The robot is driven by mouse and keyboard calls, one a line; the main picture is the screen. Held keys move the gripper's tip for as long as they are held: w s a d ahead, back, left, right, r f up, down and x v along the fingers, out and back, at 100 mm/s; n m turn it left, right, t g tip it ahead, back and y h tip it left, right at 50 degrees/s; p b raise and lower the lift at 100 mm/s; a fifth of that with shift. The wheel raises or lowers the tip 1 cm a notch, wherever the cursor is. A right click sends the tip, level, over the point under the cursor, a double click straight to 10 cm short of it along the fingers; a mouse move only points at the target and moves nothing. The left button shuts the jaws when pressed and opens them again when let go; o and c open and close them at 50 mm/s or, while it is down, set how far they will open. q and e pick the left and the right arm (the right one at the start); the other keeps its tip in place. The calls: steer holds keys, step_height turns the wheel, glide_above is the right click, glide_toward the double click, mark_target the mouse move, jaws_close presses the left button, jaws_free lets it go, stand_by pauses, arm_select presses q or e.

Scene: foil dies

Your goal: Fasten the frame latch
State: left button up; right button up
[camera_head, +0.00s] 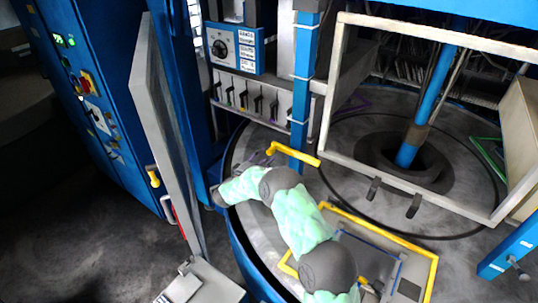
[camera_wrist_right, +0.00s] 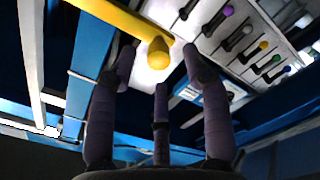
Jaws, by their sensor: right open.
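A yellow bar handle (camera_head: 293,153), which looks like the frame latch, sits by the blue post left of the large pale frame (camera_head: 334,95). It also shows in the right wrist view, as a yellow bar (camera_wrist_right: 117,18) ending in a round yellow knob (camera_wrist_right: 158,55). My left gripper is not in view.
A switch panel (camera_head: 235,47) and a row of small levers (camera_head: 250,98) stand behind the gripper. A yellow-edged frame (camera_head: 385,232) lies right of my forearm. A pale open door (camera_head: 160,120) stands at left. A blue column (camera_head: 420,120) rises from the round table.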

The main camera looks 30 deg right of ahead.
steer(key=v, duration=0.7)
steer(key=shift+s+a, duration=0.15)
steer(key=shift+a, duration=0.1)
steer(key=shift+f, duration=0.1)
